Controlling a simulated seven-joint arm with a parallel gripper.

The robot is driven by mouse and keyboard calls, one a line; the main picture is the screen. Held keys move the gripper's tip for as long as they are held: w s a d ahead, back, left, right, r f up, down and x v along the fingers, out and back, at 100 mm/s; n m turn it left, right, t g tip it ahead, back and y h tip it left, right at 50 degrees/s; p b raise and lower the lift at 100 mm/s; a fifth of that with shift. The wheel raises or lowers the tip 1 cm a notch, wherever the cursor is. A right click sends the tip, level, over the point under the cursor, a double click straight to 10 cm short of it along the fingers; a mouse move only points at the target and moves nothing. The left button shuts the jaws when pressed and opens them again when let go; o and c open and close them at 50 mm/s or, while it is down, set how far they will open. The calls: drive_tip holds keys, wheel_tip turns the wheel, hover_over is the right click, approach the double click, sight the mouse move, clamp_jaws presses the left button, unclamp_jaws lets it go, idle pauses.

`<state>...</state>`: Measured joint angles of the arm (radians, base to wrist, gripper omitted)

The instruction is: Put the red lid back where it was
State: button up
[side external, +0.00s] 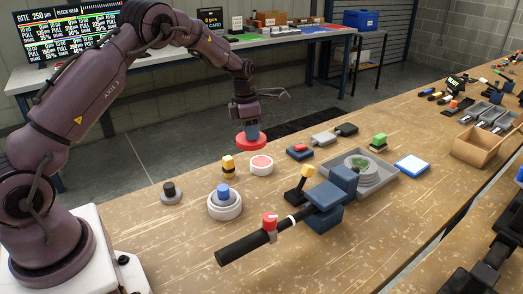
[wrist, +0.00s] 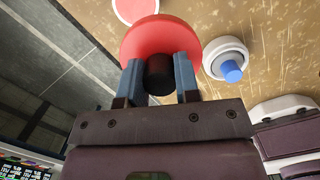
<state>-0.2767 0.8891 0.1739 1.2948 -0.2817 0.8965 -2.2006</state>
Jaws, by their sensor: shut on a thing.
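The red lid (side external: 251,141) is a round disc with a black knob (wrist: 159,74). My gripper (side external: 252,127) is shut on this knob, with a blue finger on each side of it. The lid hangs roughly level, apparently above the bench near its far edge. In the wrist view, the lid (wrist: 160,36) fills the space ahead of the fingers (wrist: 159,82). A low white round dish with a red top (side external: 261,165) stands on the bench just in front of the lid. A white round pot with a blue knob (side external: 224,203) stands nearer the camera.
A grey disc with a black knob (side external: 171,193) and a yellow-topped block (side external: 228,167) stand nearby. A black-handled tool in a blue clamp (side external: 325,218) lies in front. A grey tray (side external: 372,177) is to the right. The near left bench is clear.

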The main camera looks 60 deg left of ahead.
hover_over(263, 161)
drive_tip(key=f, duration=0.6)
drive_tip(key=shift+s, duration=0.25)
drive_tip(key=shift+f, duration=1.5)
drive_tip(key=shift+f, duration=0.6)
drive_tip(key=o, duration=0.9)
